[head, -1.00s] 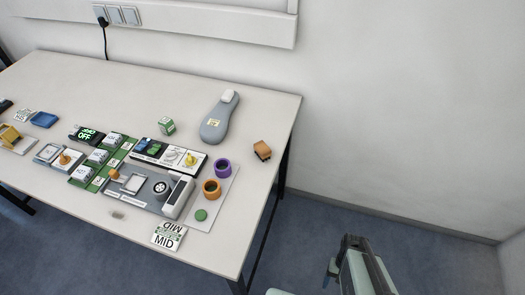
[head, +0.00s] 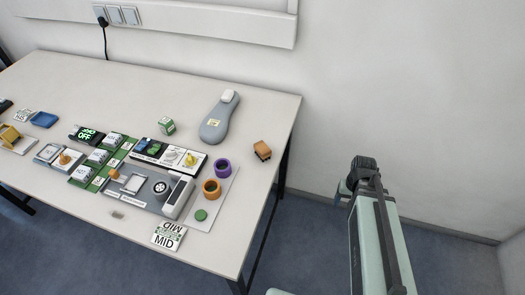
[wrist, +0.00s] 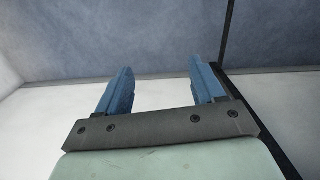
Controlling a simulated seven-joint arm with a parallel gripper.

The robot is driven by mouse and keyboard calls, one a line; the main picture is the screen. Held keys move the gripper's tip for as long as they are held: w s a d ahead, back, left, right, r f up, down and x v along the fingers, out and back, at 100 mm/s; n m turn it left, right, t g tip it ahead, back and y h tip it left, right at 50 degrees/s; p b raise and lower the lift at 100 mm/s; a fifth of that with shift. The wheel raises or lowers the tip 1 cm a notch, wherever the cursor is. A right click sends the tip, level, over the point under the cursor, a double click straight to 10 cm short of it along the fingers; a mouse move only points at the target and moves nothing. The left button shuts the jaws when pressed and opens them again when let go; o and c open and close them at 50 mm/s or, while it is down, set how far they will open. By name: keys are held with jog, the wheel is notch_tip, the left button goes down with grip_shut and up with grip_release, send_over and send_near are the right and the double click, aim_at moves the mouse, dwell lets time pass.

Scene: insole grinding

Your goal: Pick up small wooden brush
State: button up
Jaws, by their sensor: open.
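A small brown wooden block with dark parts along its lower side, which looks like the small wooden brush (head: 262,150), lies on the table near its right edge. It does not show in the wrist view. My gripper (wrist: 161,84) shows two blue fingers set wide apart with nothing between them. In the head view my arm is off the table's right side, to the right of and lower than the brush; the fingers are mostly hidden there.
The white table (head: 262,105) holds a grey insole-shaped object (head: 214,127), a purple ring (head: 223,167), an orange ring (head: 211,189) and a MID card (head: 168,236). The area around the brush is clear. A white wall (head: 400,90) stands behind.

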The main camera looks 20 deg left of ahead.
jog(key=w+a+r+n, duration=0.2)
jog(key=w+a+r, duration=0.3)
jog(key=a+r, duration=0.35)
jog(key=s+a+r+n, duration=0.3)
jog(key=a+r+n, duration=0.1)
jog(key=a+r, duration=0.75)
jog(key=s+a+r+n, duration=0.3)
jog(key=s+a+r, duration=0.1)
jog(key=a+r, duration=0.8)
send_over(262, 147)
jog(key=shift+t, duration=0.3)
jog(key=f, duration=0.7)
jog(key=shift+s+d, duration=0.4)
jog(key=shift+w+a+f, duration=0.15)
jog(key=shift+w+f, duration=0.05)
jog(key=shift+f, duration=1.2)
jog(key=shift+w+a+f, duration=0.15)
jog(key=shift+f, duration=1.2)
jog(key=c, duration=1.1)
jog(key=shift+o, duration=0.2)
